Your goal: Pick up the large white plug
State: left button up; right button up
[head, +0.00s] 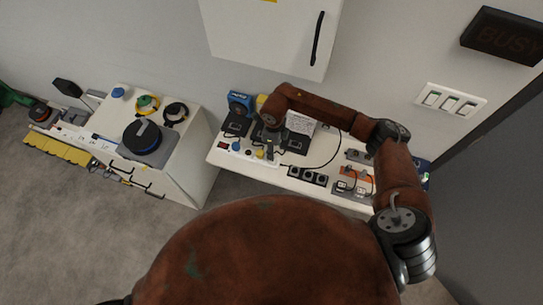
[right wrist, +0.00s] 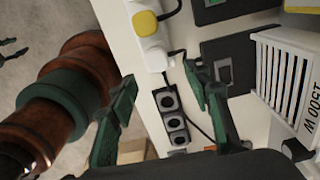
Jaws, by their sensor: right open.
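A white power strip (right wrist: 122,15) lies on the white worktop, and it also shows in the head view (head: 227,155). A yellow plug (right wrist: 145,23) sits in it. A chunky white piece (right wrist: 155,58) at its near end looks like the large white plug; I cannot tell it clearly from the strip. My right gripper (right wrist: 160,78) is open and empty, its two dark green fingers pointing toward that white piece, which shows just beyond and between the fingertips. In the head view my right gripper (head: 270,142) hangs over the strip and hides part of it.
A black triple socket (right wrist: 171,117) lies close to the fingers. A white slotted box marked 1500 W (right wrist: 288,72) stands to the right. In the head view a white cabinet (head: 183,165) stands left of the worktop and a wall cupboard (head: 250,35) hangs above.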

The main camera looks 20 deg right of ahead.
jog(key=shift+s+f, duration=0.1)
jog(key=shift+f, duration=0.8)
jog(key=shift+a+f+p, duration=0.15)
jog(key=shift+f+p, duration=0.25)
jog(key=shift+f, duration=0.8)
jog(key=shift+a+f+p, duration=0.1)
jog(key=shift+f+p, duration=0.25)
jog(key=shift+f, duration=0.8)
jog(key=shift+c, duration=0.5)
grip_shut()
